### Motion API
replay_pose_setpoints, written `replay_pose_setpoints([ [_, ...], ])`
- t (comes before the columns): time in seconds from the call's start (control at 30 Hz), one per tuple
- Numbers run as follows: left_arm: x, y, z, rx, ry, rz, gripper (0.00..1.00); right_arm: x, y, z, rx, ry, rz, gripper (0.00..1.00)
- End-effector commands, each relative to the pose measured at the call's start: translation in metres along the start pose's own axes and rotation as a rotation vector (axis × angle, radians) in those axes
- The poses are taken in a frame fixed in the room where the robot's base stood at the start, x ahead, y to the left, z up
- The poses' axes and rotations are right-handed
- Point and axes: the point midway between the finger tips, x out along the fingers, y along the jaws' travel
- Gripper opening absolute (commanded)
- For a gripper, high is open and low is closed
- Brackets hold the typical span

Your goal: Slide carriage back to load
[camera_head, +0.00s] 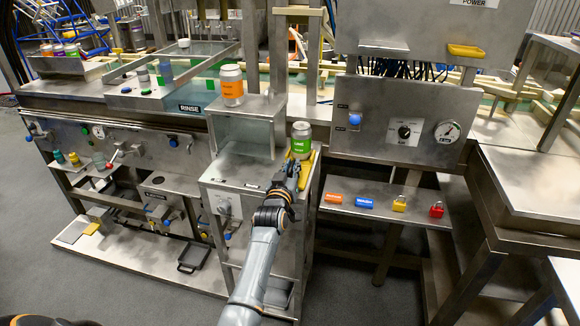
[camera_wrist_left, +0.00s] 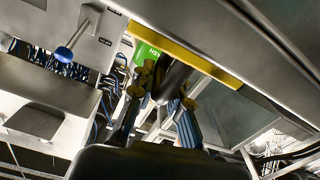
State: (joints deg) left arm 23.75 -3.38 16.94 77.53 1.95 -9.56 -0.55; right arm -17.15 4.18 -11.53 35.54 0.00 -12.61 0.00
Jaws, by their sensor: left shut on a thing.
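A can with a green label (camera_head: 301,141) stands upright on the yellow-edged carriage (camera_head: 309,168) at the right side of the steel machine. My left gripper (camera_head: 289,174) is at the near end of the carriage, just below the can. In the left wrist view its two fingers (camera_wrist_left: 165,95) are closed around a dark handle (camera_wrist_left: 174,78) under the carriage's yellow edge (camera_wrist_left: 190,54). A strip of the can's green label (camera_wrist_left: 147,53) shows behind that edge. The fingers' exact contact is partly hidden in the head view. My right gripper is not in view.
A can with an orange label (camera_head: 232,86) stands on the steel housing (camera_head: 247,125) left of the carriage. A control panel (camera_head: 395,128) with a blue knob and gauge is at right. Tags and padlocks lie on the shelf (camera_head: 380,219) below it.

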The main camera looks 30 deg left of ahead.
Motion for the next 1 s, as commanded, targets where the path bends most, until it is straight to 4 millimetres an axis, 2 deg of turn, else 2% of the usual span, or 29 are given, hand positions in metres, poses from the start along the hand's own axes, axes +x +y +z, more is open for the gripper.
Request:
replay_pose_setpoints([
  [0.2, 0.0, 0.005, 0.002, -0.007, -0.003, 0.007, 0.0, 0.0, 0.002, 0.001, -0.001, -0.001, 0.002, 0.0],
  [0.23, 0.0, 0.005, 0.002, -0.007, -0.003, 0.007, 0.18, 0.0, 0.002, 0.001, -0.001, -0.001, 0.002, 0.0],
  [0.33, 0.0, 0.005, 0.002, -0.007, -0.003, 0.007, 0.37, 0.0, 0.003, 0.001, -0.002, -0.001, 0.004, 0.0],
  [0.73, -0.006, 0.003, 0.002, -0.003, -0.002, 0.004, 0.37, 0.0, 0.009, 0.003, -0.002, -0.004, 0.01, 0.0],
  [0.87, -0.022, 0.003, 0.003, -0.004, -0.004, 0.004, 0.37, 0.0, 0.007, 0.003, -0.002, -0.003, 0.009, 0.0],
  [1.0, -0.05, 0.003, 0.003, -0.004, -0.004, 0.004, 0.37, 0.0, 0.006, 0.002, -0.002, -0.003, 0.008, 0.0],
])
